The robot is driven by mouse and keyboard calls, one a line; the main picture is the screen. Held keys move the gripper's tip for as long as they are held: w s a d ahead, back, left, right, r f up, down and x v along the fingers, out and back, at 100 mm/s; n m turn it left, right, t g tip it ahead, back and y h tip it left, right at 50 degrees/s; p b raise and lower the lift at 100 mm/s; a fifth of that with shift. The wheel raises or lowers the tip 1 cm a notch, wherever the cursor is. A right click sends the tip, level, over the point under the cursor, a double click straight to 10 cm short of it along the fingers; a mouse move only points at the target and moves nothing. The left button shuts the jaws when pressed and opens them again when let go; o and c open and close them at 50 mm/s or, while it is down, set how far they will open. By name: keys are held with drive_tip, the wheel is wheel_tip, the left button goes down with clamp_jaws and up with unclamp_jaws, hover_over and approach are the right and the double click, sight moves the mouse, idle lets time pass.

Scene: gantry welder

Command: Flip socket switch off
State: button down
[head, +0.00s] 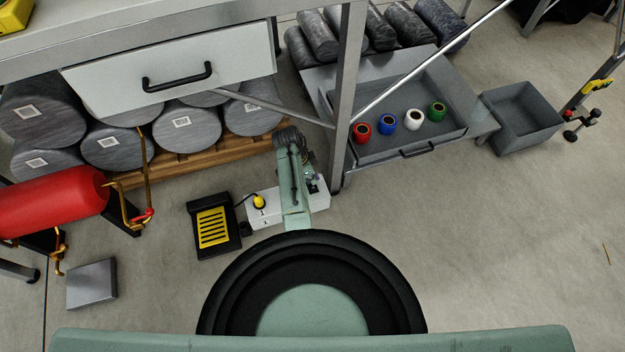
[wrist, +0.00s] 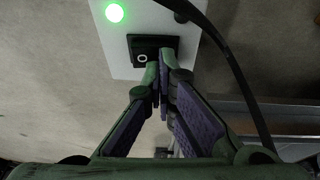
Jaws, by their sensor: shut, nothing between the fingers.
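The white socket box (head: 258,214) lies on the floor in the head view, partly hidden behind my arm. In the wrist view the socket box (wrist: 118,48) fills the top middle. Its black switch (wrist: 143,45) carries a white ring mark, and a green light (wrist: 114,13) glows at its upper left. My gripper (wrist: 161,66) is shut and empty. Its fingertips overlap the lower right part of the switch; I cannot tell whether they touch it.
A yellow plug (head: 259,201) sits on the socket box, with a black-and-yellow device (head: 212,228) to its left. A table leg (head: 346,100) and grey drawer (head: 440,138) stand to the right. A black cable (wrist: 238,80) passes right of my fingers.

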drive_tip(key=shift+s, duration=0.2)
drive_tip(key=shift+s+d+p, duration=0.3)
drive_tip(key=shift+s+p, duration=0.45)
drive_tip(key=shift+p, duration=0.1)
